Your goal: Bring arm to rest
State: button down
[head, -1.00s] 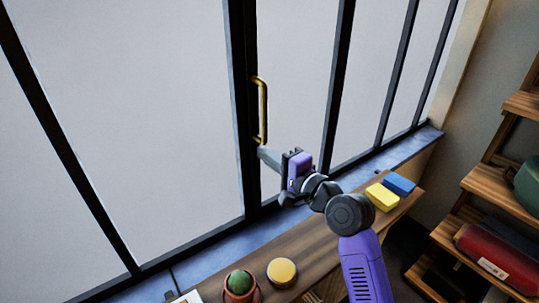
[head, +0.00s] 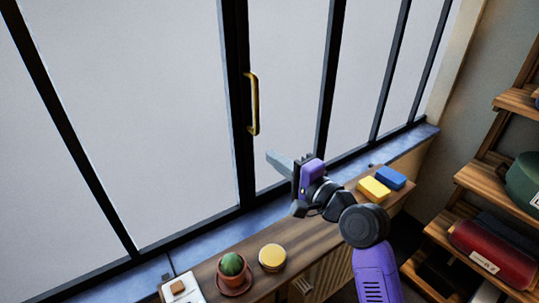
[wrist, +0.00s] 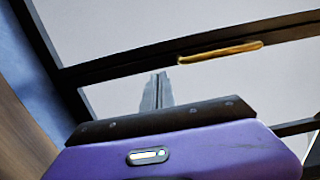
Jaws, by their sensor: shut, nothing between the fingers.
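My gripper (head: 277,160) is in the middle of the head view, above the wooden tabletop and in front of the window. Its grey fingers are together, with nothing between them, and point left toward the glass. In the wrist view the shut fingers (wrist: 156,92) stick up beyond the purple gripper body. My arm reaches up from the lower right, bent at its dark joint. The brass window handle (head: 253,104) is above and left of the fingers, apart from them; it also shows in the wrist view (wrist: 220,52).
A wooden table (head: 313,236) runs below the window sill. It holds a potted cactus (head: 232,266), a round yellow-topped thing (head: 272,257), a yellow block (head: 374,189) and a blue block (head: 391,178). Wooden shelves (head: 482,182) with a red roll (head: 492,252) stand at right.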

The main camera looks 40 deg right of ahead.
jog(key=s, duration=0.6)
jog(key=shift+s+a+b, duration=0.25)
jog(key=shift+a+b, duration=0.2)
jog(key=s+d+r+n+h, duration=0.2)
jog(key=d+h, duration=0.2)
jog(key=s+a+f+n+g+y, duration=0.1)
jog(key=s+a+f+n, duration=0.4)
jog(key=s+a, duration=0.2)
jog(key=s+a+f+n+g+y, duration=0.1)
jog(key=s+a+f+n, duration=0.4)
jog(key=s, duration=0.6)
jog(key=s+a+f+n+g+y, duration=0.1)
jog(key=s+a+f+n+y, duration=0.2)
jog(key=s+a+f+n, duration=0.3)
jog(key=s+a, duration=0.3)
jog(key=shift+n, duration=0.3)
